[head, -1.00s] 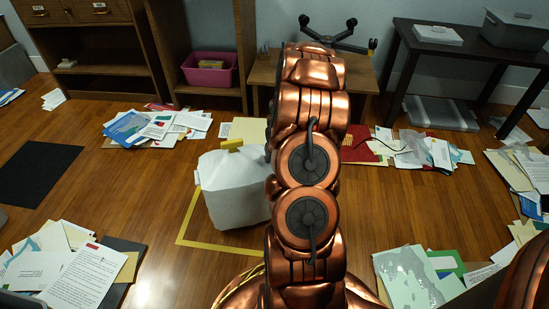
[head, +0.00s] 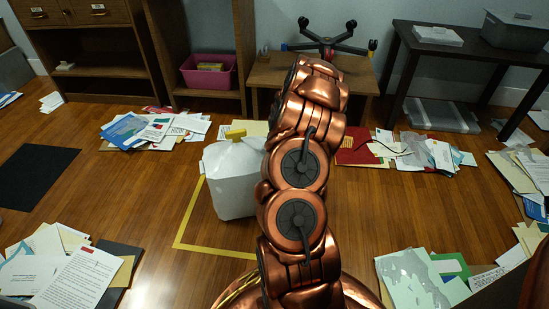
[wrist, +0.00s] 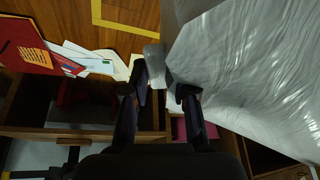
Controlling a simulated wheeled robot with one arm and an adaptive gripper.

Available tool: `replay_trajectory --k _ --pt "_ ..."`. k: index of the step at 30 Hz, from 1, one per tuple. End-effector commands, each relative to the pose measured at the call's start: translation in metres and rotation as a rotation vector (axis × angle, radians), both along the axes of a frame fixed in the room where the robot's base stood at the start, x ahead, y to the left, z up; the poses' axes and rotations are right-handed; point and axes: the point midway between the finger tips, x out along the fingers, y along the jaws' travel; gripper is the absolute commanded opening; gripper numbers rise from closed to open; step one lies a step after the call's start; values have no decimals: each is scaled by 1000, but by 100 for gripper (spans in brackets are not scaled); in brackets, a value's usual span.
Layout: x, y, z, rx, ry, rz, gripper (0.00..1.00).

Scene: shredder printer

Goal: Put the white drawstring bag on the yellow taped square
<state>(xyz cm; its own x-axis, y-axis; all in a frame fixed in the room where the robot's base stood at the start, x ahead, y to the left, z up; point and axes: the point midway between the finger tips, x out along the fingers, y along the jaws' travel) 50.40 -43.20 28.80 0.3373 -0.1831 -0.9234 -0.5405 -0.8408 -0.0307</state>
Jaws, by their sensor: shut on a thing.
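The white drawstring bag (head: 232,182) is in the head view, just left of my arm, and overlaps the back part of the yellow taped square (head: 190,246). I cannot tell whether its base touches the floor. In the wrist view the bag (wrist: 250,75) fills the right side, beside a corner of the tape (wrist: 97,12). My gripper (wrist: 162,84) has a small pale piece between its fingertips, apparently the top of the bag. My gripper is hidden behind my arm in the head view.
Paper piles lie at the back left (head: 155,128), front left (head: 65,275) and right (head: 425,275). A wooden low table (head: 270,75) holds an upturned chair base (head: 325,42). A pink bin (head: 208,72) sits in the shelf. A dark mat (head: 35,175) lies left.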

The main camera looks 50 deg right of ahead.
Motion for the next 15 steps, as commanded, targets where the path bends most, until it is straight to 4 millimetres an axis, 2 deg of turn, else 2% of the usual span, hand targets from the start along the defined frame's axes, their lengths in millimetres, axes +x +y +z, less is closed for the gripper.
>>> replay_trajectory --k 1,5,15 --pt "0 0 -10 0 0 -1 0" --pt "0 0 -23 1 -2 -1 0" --pt "0 0 -23 0 -1 -2 0"
